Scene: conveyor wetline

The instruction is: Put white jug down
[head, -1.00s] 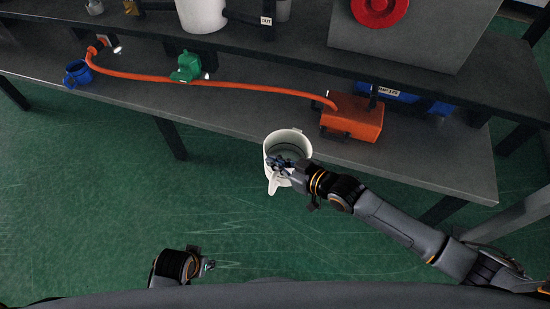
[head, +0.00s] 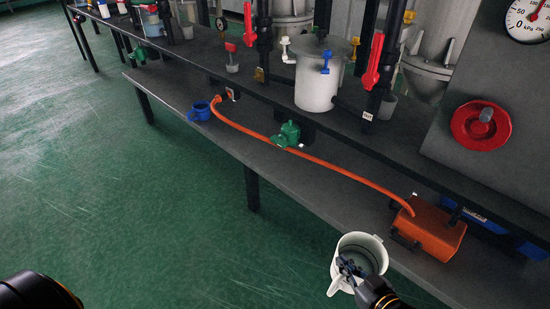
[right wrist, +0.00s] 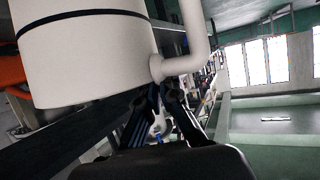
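The white jug (head: 341,284) is in the lower right of the head view, at the front edge of the lower shelf, and overlaps the green floor. Its open top faces my head camera. My right gripper (head: 350,268) is at the jug, its dark fingers overlapping the rim. In the right wrist view the jug (right wrist: 85,55) fills the upper left, with its curved handle (right wrist: 197,45) to the right. The fingers (right wrist: 160,95) are close together by the handle's end; the exact contact is hidden. My left gripper is out of view.
The lower shelf (head: 300,190) has an orange pump box (head: 432,228) right of the jug, with an orange hose (head: 310,167) running left. Shelf between hose and front edge is bare.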

